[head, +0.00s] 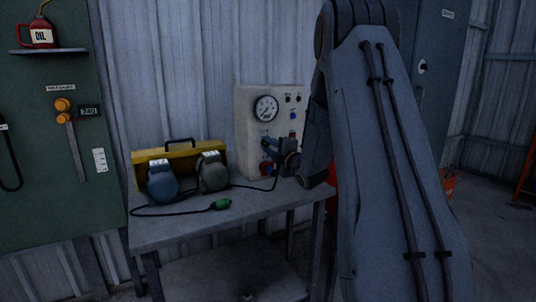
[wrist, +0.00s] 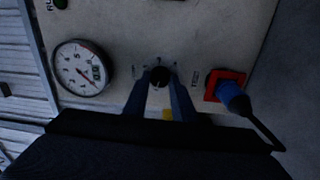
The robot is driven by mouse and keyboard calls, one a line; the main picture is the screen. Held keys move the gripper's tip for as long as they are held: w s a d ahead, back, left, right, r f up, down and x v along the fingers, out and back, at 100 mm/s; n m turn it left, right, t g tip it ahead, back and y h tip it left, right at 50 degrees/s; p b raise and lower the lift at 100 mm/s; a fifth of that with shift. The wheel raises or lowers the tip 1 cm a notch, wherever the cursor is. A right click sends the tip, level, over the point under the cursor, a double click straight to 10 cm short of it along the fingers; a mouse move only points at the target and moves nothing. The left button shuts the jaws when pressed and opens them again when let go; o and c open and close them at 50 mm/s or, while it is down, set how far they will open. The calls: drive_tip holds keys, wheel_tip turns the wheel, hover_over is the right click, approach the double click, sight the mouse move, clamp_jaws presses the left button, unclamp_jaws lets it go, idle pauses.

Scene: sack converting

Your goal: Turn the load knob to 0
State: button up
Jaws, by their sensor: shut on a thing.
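The load knob (wrist: 160,76) is a small dark round knob on the pale control panel (wrist: 125,22), seen in the wrist view with small marks around it. My gripper (wrist: 161,84) is shut on it, one blue finger on each side. The fingers and wrist cover part of the panel below the knob, and the knob's pointer and its exact setting cannot be read. In the head view my gripper (head: 267,144) reaches the front of the panel box (head: 250,104), and the knob is hidden there.
A round gauge (wrist: 82,67) is left of the knob, and a red socket (wrist: 215,84) with a blue plug (wrist: 233,98) is to its right. The bench (head: 205,229) holds a yellow case (head: 155,157), two dark rounded devices and a cable with a green connector (head: 220,204).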

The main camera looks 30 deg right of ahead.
drive_tip(key=n+b, duration=0.4)
drive_tip(key=b, duration=0.1)
drive_tip(key=n+b, duration=0.2)
drive_tip(key=shift+d+f+n+y+b, duration=0.1)
drive_tip(key=shift+f+n+y+b, duration=0.2)
drive_tip(key=shift+n, duration=0.1)
drive_tip(key=n+b, duration=0.3)
drive_tip(key=b, duration=0.1)
drive_tip(key=n+b, duration=0.2)
drive_tip(key=b, duration=0.1)
drive_tip(key=shift+r, duration=0.15)
drive_tip(key=shift+n, duration=0.4)
drive_tip(key=o, duration=1)
drive_tip(key=shift+r, duration=0.1)
drive_tip(key=shift+o, duration=0.2)
drive_tip(key=shift+s, duration=0.1)
drive_tip(key=s, duration=0.7)
drive_tip(key=shift+s+d, duration=0.3)
drive_tip(key=shift+d, duration=0.05)
drive_tip(key=shift+s, duration=0.1)
